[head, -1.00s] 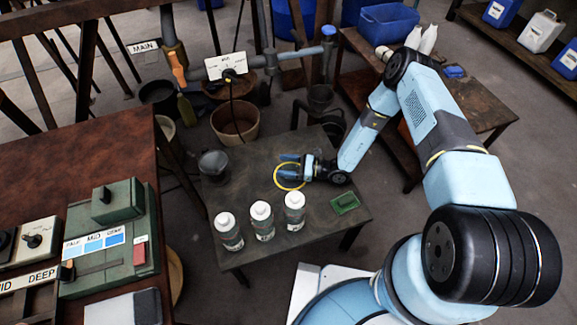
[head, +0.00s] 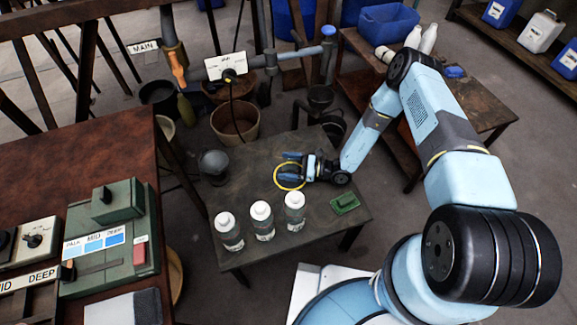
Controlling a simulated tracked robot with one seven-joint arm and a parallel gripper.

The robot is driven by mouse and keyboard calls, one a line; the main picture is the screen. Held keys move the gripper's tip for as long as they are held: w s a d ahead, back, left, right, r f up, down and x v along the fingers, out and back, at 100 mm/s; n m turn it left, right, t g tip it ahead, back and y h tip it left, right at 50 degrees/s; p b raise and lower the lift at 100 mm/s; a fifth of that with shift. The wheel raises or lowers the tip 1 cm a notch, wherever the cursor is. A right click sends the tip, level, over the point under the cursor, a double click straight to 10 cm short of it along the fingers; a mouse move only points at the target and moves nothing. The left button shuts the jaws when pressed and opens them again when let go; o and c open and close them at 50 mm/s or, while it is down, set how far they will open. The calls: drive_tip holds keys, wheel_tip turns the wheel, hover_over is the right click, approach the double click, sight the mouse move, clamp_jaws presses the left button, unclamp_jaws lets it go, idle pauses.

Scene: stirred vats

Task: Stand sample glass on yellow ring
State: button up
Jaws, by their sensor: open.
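The yellow ring (head: 278,183) lies on the dark table (head: 325,228), toward its middle, behind the row of white-capped bottles. My gripper (head: 290,167) reaches in from the right, low over the ring, with its fingers spread open above the ring's far part. I cannot make out a sample glass clearly. If one stands between or under the fingers, it is too small or too clear to tell from the ring and the fingers.
Three white-capped bottles (head: 262,222) stand in a row near the table's front left. A green block (head: 344,203) lies at its right. A grey pot (head: 214,166) is at its left edge. A green control box (head: 110,245) sits on the brown bench.

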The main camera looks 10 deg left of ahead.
drive_tip(key=d, duration=0.7)
drive_tip(key=w+d, duration=0.1)
drive_tip(key=d, duration=0.3)
drive_tip(key=shift+d, duration=0.1)
drive_tip(key=w+d+r+n+g+h, duration=0.1)
drive_tip(key=d+r+n+h, duration=0.25)
drive_tip(key=r, duration=0.95)
drive_tip(key=w+d+r+n+g+h, duration=0.1)
drive_tip(key=d+r+n+h, duration=0.3)
drive_tip(key=r, duration=0.9)
drive_tip(key=w+d+r+n+g+h, duration=0.1)
drive_tip(key=d+r+n+g+h, duration=0.3)
drive_tip(key=r, duration=0.9)
drive_tip(key=s+d+r+n+t+h, duration=0.1)
drive_tip(key=s+d+r+n+t, duration=0.25)
drive_tip(key=r, duration=0.55)
drive_tip(key=s+d+r+n+t+h, duration=0.1)
drive_tip(key=s+d+r+t+h, duration=0.2)
drive_tip(key=s+r, duration=0.45)
drive_tip(key=s+d+r+n+t+h, duration=0.1)
drive_tip(key=s+d+r+t+h, duration=0.1)
drive_tip(key=s+d+r+t, duration=0.4)
drive_tip(key=s+d+r, duration=0.2)
drive_tip(key=s+r, duration=0.2)
drive_tip(key=s, duration=0.1)
drive_tip(key=shift+s+r, duration=0.2)
drive_tip(key=shift+s, duration=0.15)
